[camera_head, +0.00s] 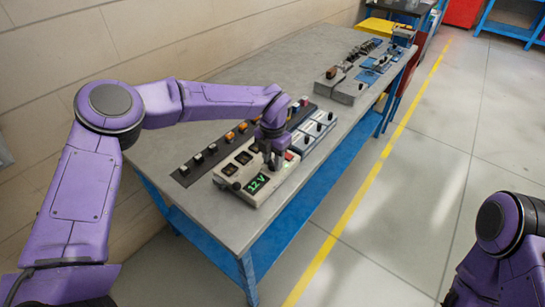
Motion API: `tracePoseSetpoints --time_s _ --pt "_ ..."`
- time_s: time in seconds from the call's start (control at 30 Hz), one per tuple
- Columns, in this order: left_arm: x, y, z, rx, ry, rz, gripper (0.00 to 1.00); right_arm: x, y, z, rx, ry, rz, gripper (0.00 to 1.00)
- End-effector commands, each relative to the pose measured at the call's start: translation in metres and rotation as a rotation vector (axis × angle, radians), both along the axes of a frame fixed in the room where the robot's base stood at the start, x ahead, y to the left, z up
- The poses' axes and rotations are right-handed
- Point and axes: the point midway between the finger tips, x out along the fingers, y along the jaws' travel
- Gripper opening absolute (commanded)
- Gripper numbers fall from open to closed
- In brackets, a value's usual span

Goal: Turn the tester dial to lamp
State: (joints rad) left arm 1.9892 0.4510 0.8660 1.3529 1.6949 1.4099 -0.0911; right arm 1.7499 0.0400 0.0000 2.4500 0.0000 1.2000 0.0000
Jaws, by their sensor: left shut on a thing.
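The tester is a pale grey box (283,174) near the front of the bench. Its green display (258,183) reads 12 V. It has dark square switches (243,158) and a red button (289,155) on top. My left gripper (272,158) points down onto the top of the tester, between the switches and the red button, and is shut on the dial. The dial is hidden by the fingers, so its pointer and markings cannot be read. My right arm shows at the lower right, but its gripper is out of view.
The grey bench (165,150) has blue legs. A dark strip with several coloured knobs (213,148) lies behind the tester. Grey-blue boxes with black knobs (318,127) stand to its right. More devices (348,90) sit further back. The floor at right is clear.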

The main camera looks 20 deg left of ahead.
Motion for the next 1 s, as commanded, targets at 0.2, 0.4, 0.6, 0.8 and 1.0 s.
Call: tracePoseSetpoints --time_s 0.2,0.4,0.6,0.8,1.0 --pt "0.001 0.0 0.001 -0.001 -0.004 -0.015 0.03 0.0 0.0 0.001 0.0 0.0 0.0 0.43" --pt "0.001 0.0 0.001 -0.001 -0.005 -0.015 0.03 0.0 0.0 0.001 0.0 0.0 0.0 0.43" --pt "0.001 0.0 0.001 -0.001 -0.004 -0.014 0.59 0.0 0.0 0.001 0.0 0.0 0.0 0.43" --pt "0.001 0.0 0.001 -0.001 -0.002 -0.014 0.59 0.0 0.0 0.001 0.0 0.0 0.0 0.43" --pt "0.002 0.0 0.019 -0.001 -0.006 -0.014 0.59 0.0 0.0 -0.006 0.0 0.0 0.0 0.43"
